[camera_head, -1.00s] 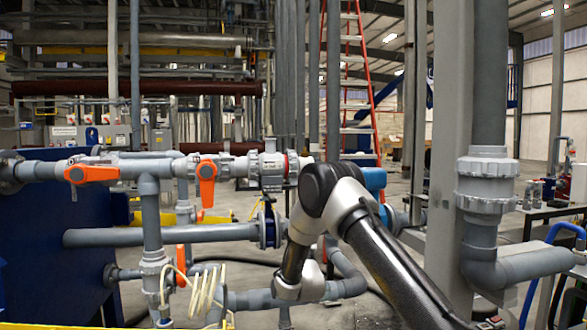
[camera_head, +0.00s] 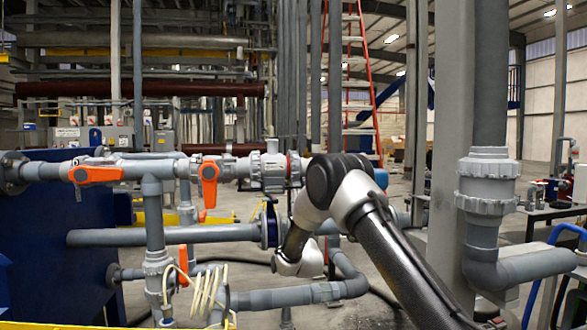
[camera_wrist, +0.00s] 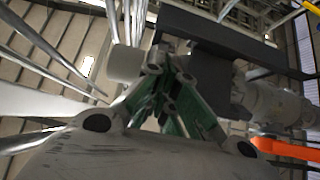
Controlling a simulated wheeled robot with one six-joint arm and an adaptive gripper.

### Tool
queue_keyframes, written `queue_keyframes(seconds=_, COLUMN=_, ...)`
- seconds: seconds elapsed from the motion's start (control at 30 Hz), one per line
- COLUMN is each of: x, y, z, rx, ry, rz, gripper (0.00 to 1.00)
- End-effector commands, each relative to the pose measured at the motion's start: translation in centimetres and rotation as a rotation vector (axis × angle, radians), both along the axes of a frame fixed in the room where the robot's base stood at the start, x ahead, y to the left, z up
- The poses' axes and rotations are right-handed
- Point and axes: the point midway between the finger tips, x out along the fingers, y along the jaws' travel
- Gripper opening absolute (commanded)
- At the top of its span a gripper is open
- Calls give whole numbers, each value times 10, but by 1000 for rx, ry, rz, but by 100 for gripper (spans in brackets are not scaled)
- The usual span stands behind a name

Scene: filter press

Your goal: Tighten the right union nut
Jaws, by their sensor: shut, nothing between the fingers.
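In the wrist view, my gripper (camera_wrist: 163,65) shows dark and green finger links that come together at the tips, shut and empty. In the head view my gripper is hidden behind my arm. A large grey union nut (camera_head: 487,182) sits on the vertical pipe at the right, apart from my arm. Another grey union fitting (camera_head: 268,170) with a red ring sits on the upper horizontal pipe, left of my arm. I cannot tell which is the right union nut. In the wrist view, a grey pipe fitting (camera_wrist: 272,102) lies right of the fingers.
Orange valve handles (camera_head: 95,175) (camera_head: 208,184) sit on the upper pipe, and an orange handle (camera_wrist: 285,149) shows in the wrist view. A grey post (camera_head: 450,120) stands right of my arm. A coiled cream hose (camera_head: 207,292) hangs at the lower left.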

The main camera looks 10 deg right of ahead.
Motion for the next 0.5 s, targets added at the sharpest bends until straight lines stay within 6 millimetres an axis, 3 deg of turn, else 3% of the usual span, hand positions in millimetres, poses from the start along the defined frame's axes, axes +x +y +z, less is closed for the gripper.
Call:
queue_keyframes(seconds=0.03, x=5, y=0, z=30, rx=2, ry=-38, rz=6, gripper=0)
queue_keyframes(seconds=0.5, x=-7, y=1, z=44, rx=2, ry=-39, rz=6, gripper=0)
